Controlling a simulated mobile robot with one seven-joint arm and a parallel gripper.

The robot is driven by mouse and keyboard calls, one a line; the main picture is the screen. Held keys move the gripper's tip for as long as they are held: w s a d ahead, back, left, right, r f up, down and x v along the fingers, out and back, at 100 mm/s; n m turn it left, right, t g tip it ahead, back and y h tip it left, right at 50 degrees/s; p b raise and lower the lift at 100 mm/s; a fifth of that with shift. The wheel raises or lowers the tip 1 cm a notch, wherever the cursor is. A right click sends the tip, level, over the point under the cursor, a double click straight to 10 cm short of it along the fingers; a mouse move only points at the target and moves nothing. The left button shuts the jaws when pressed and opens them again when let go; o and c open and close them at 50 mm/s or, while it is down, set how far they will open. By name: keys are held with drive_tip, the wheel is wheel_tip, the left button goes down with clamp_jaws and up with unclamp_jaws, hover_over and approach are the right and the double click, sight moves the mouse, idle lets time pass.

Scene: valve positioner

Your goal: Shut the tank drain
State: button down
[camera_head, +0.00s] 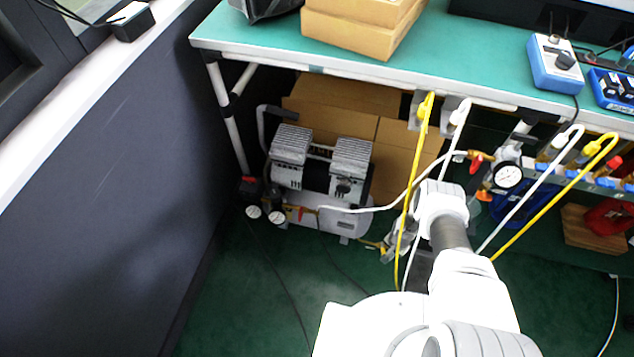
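The air compressor (318,175) stands on the green floor under the workbench, with its white tank (345,222) at the bottom. A small brass-yellow fitting (372,244) sticks out low at the tank's right end and looks like the drain. Its handle position is too small to tell. My gripper (393,248) is low beside the fitting's right end, partly behind a yellow hose. I cannot tell whether it touches the fitting or whether its fingers are open. A brass valve with a red handle (302,212) sits on the tank's front.
White and yellow hoses (411,190) hang from the bench edge across my arm's area. A pressure gauge (508,174) and a red-handled valve (476,163) are to the right. Cardboard boxes (395,160) stand behind the compressor. Floor in front is mostly clear, with thin cables.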

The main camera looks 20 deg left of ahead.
drive_tip(key=shift+w+d+r, duration=0.1)
drive_tip(key=shift+w+r, duration=0.05)
drive_tip(key=shift+w, duration=0.1)
drive_tip(key=shift+w+a+r, duration=0.15)
drive_tip(key=shift+a+r, duration=0.1)
drive_tip(key=shift+a, duration=0.1)
